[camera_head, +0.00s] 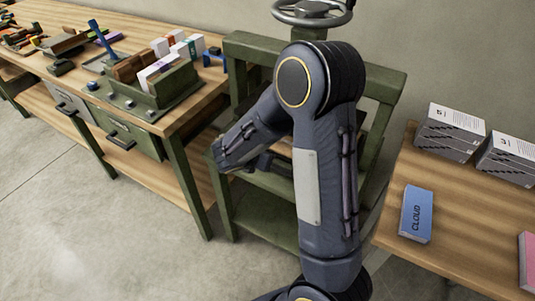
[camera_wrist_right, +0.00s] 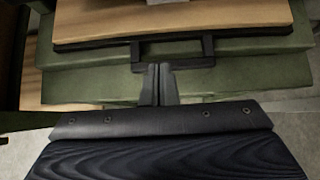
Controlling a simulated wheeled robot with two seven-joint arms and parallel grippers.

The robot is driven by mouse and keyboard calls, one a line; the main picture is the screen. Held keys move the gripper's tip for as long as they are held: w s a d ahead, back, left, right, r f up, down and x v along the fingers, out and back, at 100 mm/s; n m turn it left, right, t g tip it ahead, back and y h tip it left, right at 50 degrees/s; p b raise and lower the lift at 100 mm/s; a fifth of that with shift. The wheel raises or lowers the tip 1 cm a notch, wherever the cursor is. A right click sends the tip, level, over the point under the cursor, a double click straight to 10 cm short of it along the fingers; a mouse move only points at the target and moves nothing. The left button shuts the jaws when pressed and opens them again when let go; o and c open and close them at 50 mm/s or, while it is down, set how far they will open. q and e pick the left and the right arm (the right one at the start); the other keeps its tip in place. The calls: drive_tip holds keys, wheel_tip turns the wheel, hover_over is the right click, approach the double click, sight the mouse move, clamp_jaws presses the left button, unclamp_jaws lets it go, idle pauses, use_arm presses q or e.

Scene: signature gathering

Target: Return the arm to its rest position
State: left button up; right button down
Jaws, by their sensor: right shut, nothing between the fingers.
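My right arm (camera_head: 322,150) rises from the bottom of the head view, bends at a raised elbow and reaches down to the left. Its gripper (camera_wrist_right: 158,84) shows in the right wrist view with both fingers together, shut and empty. The fingertips appear close to a black handle (camera_wrist_right: 136,56) on the front of a wood-topped green piece. I cannot tell whether they touch it. In the head view the wrist end of this arm lies over the green stand (camera_head: 228,190), and the fingertips are hard to make out. My left gripper is not in view.
A workbench (camera_head: 190,105) on the left holds a green organiser (camera_head: 165,85) with several boxes. A wooden table (camera_head: 455,215) on the right holds a blue CLOUD box (camera_head: 416,212) and grey boxes (camera_head: 450,130). A valve wheel (camera_head: 312,12) stands behind the elbow. The floor (camera_head: 70,220) at front left is clear.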

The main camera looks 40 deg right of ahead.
drive_tip(key=s+a+r+m+g+y, duration=0.1)
drive_tip(key=s+a+r+m+y, duration=0.2)
drive_tip(key=s+m, duration=0.4)
drive_tip(key=s+a+r+m+y, duration=0.2)
drive_tip(key=s+r+m+y, duration=0.15)
drive_tip(key=s+m, duration=0.35)
drive_tip(key=s+a+r+m+t+y, duration=0.3)
drive_tip(key=s+a+r+m+y, duration=0.2)
drive_tip(key=s+a+m, duration=0.3)
drive_tip(key=shift+a+r+m+y, duration=0.35)
drive_tip(key=shift+a+r+m, duration=0.2)
drive_tip(key=shift+a+m, duration=0.65)
drive_tip(key=shift+s, duration=0.1)
